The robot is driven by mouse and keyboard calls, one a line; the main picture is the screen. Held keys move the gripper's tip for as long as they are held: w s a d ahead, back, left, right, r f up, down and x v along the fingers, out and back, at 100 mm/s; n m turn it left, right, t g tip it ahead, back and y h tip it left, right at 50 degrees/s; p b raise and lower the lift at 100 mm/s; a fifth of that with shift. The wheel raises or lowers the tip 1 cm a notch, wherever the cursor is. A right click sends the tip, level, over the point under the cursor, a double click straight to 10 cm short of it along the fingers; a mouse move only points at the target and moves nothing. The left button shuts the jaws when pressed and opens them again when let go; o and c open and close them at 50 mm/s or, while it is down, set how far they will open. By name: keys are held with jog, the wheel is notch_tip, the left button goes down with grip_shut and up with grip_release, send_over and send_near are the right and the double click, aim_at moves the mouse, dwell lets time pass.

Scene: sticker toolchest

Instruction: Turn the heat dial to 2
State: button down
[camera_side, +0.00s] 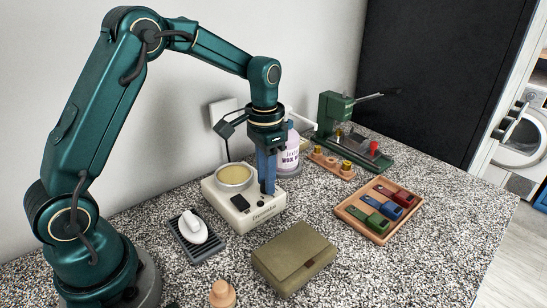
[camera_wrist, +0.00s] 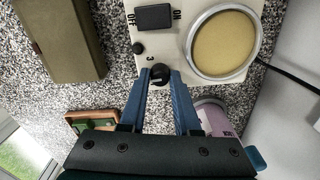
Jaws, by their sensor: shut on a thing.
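The cream heater box (camera_side: 240,217) stands near the wall, with a round pan of yellowish wax (camera_side: 234,176) set in its top. It also shows in the wrist view (camera_wrist: 183,55). The black heat dial (camera_wrist: 160,73) sits near the box's edge, with a printed 3 beside it; other numbers and the dial's pointer are not readable. My gripper (camera_wrist: 161,79) points down from above with its blue fingers shut on the dial. In the side view my gripper (camera_side: 268,190) hides the dial. A black rocker switch (camera_wrist: 155,18) lies between OFF and ON.
A lilac-labelled bottle (camera_side: 288,155) stands close behind my gripper. An olive pouch (camera_side: 294,262) lies in front of the box, and a white object on a dark ribbed tray (camera_side: 198,247) lies left. A wooden tray (camera_side: 349,210) and green press (camera_side: 336,112) stand right.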

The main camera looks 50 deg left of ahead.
jog(key=shift+r+m, duration=0.1)
jog(key=shift+m, duration=0.3)
jog(key=c, duration=0.6)
grip_release()
jog(key=shift+r, duration=2.55)
